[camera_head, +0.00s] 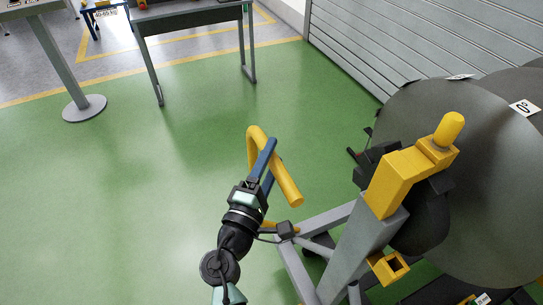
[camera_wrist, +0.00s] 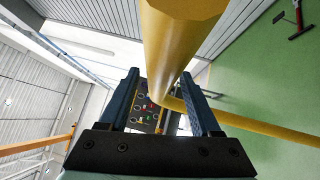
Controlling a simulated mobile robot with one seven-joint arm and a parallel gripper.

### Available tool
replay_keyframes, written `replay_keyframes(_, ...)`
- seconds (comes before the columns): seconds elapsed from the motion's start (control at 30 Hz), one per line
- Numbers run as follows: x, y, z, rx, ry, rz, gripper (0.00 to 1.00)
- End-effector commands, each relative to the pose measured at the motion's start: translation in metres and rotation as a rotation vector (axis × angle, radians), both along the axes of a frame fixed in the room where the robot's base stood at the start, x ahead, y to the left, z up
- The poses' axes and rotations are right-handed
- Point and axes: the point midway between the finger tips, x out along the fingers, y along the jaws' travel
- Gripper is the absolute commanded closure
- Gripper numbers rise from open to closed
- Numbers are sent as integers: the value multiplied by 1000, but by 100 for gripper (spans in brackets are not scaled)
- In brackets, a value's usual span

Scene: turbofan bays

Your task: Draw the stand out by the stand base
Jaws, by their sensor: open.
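The stand (camera_head: 345,250) is a grey frame with yellow fittings at the right in the head view, and it carries a large grey round part. Its base shows as grey beams (camera_head: 291,265) low in the picture, partly hidden by my arm and cut off by the lower edge. A bent yellow tube handle (camera_head: 286,181) rises at the stand's left side. My gripper (camera_head: 268,156) is at this handle with its blue fingers open. In the wrist view the yellow tube (camera_wrist: 176,45) looms large and runs down between the fingers; whether they touch it I cannot tell.
A large grey disc (camera_head: 465,175) fills the right side, near a grey slatted wall (camera_head: 370,45). A grey table (camera_head: 190,14) and a post with a round foot (camera_head: 84,107) stand at the back left. The green floor (camera_head: 130,190) at left is clear.

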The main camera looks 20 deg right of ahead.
Motion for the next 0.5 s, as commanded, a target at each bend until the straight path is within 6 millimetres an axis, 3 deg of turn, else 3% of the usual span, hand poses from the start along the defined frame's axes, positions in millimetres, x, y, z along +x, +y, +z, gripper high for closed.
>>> replay_keyframes(0.27, 1, -1, 0, 0, 0, 0, 36)
replay_keyframes(0.5, 1, -1, 0, 0, 0, 0, 79)
